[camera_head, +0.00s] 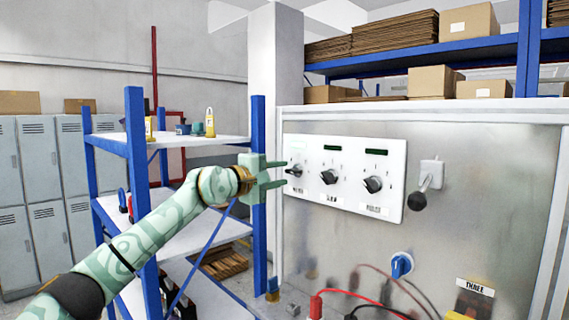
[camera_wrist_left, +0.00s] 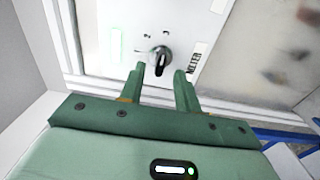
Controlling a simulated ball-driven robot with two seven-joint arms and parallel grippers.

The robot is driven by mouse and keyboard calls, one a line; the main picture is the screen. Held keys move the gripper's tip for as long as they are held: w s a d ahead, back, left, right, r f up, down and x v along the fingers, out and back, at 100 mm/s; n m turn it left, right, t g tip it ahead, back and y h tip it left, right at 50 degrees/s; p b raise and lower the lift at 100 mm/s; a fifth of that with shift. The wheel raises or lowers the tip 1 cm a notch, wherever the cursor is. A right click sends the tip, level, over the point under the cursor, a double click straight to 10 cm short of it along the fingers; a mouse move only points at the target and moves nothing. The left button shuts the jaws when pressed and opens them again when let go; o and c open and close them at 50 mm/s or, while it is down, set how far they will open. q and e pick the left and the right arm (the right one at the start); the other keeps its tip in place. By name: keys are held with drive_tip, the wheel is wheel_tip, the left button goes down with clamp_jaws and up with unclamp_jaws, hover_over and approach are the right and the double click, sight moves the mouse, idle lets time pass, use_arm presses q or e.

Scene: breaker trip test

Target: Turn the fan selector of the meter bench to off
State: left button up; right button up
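The meter bench has a white panel (camera_head: 345,205) with three black selector knobs: left (camera_head: 295,170), middle (camera_head: 329,177) and right (camera_head: 373,184). Small labels sit under them; I cannot read surely which is the fan selector. My left gripper (camera_head: 281,173) is open, its two green fingers pointing right at the left knob. In the left wrist view, a dark knob (camera_wrist_left: 159,59) lies just ahead of and between the fingertips (camera_wrist_left: 160,72). Its pointer is towards the left. I cannot tell whether the fingers touch it. My right gripper is out of view.
A lever with a black ball (camera_head: 417,201) sticks out right of the panel. Below are a blue knob (camera_head: 401,265), red and black cables, and a card marked THREE (camera_head: 475,288). A blue-posted shelf rack (camera_head: 137,180) stands left, close to my left arm.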

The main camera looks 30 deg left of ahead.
sight(293, 171)
use_arm(q)
drive_tip(key=shift+x, duration=1.1)
drive_tip(key=shift+w+d+f+p, duration=0.1)
drive_tip(key=shift+w+d+p, duration=0.15)
drive_tip(key=shift+w+p, duration=0.05)
drive_tip(key=shift+a, duration=0.1)
drive_tip(key=shift+s, duration=0.15)
clamp_jaws()
